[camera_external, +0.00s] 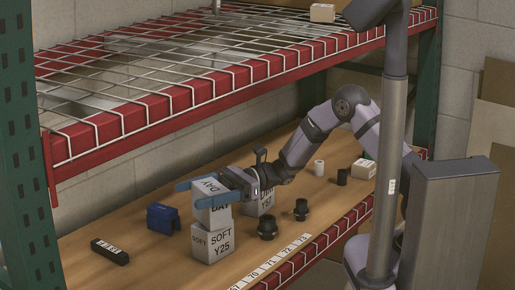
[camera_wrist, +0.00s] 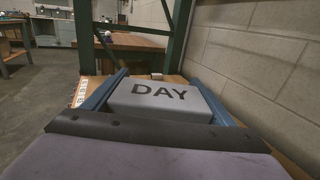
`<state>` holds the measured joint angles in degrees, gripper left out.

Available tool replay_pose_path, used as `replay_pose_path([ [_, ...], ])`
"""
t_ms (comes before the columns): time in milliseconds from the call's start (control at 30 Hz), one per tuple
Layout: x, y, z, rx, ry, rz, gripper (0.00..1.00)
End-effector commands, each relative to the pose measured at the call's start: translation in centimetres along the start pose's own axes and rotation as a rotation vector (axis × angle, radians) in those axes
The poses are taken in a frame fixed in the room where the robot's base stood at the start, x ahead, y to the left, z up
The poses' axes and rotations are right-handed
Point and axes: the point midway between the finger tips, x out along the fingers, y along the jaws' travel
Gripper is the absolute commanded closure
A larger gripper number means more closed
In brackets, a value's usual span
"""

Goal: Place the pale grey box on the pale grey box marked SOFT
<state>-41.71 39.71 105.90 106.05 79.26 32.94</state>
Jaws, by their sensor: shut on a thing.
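The pale grey box marked DAY (camera_external: 213,219) is between the blue fingers of my gripper (camera_external: 206,190), which are shut on it. The SOFT box is hidden there.
Left of the boxes are a blue block (camera_external: 162,218) and a black bar with a label (camera_external: 110,251). Right of them are another pale grey box (camera_external: 267,203) and black round parts (camera_external: 267,228). A red-edged wire shelf (camera_external: 200,95) hangs above.

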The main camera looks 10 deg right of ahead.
Motion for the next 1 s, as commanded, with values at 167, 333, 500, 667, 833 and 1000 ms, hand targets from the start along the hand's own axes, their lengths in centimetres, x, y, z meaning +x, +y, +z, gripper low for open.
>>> replay_pose_path([
  [167,0.0,0.0,0.1,-0.001,-0.001,0.000,0.48],
  [333,0.0,0.0,-0.2,-0.001,-0.001,0.000,0.13],
  [500,0.0,0.0,-0.2,-0.001,0.000,0.000,0.03],
  [667,0.0,0.0,-0.2,-0.001,0.000,0.000,0.03],
  [833,-0.3,-0.1,0.1,-0.001,0.000,-0.002,0.03],
  [1000,-2.4,-0.1,0.0,-0.001,0.000,-0.005,0.03],
])
